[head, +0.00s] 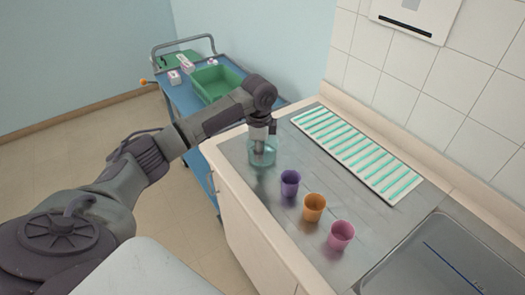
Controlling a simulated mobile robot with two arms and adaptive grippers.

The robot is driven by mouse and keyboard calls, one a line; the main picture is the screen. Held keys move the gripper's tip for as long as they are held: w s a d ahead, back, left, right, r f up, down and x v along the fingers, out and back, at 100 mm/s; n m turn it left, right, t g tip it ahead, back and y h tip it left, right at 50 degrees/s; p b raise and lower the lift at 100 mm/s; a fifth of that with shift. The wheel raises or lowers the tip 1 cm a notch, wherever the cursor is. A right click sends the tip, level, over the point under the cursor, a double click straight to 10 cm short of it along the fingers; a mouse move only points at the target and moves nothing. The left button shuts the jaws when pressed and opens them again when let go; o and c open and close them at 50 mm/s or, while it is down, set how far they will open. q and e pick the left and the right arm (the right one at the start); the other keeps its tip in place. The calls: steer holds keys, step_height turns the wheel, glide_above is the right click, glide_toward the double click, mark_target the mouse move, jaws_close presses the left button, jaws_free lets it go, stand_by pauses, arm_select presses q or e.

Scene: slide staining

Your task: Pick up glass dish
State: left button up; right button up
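The glass dish (264,158) is a clear, teal-tinted, upright vessel on the metal counter near its left edge. My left gripper (259,150) points down at the dish from above, with its fingers overlapping the dish in the picture. The fingers are small and partly merge with the glass, so I cannot tell whether they grip the wall or only reach inside. The dish appears to rest on the counter. My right gripper is not in view.
A purple cup (290,183), an orange cup (314,207) and a pink cup (341,235) stand in a row to the right. Behind them lies a white slide rack (309,127) with teal strips. A sink (440,262) is at lower right. A blue cart (179,95) holds a green bin (217,76).

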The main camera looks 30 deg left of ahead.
mark_target(260, 166)
arm_select(q)
steer(key=f, duration=0.1)
steer(key=f+p, duration=0.1)
steer(key=f, duration=0.2)
steer(key=shift+w+a+f+p, duration=0.1)
steer(key=shift+w+p, duration=0.15)
steer(key=shift+p, duration=0.1)
steer(key=shift+f, duration=0.5)
jaws_close()
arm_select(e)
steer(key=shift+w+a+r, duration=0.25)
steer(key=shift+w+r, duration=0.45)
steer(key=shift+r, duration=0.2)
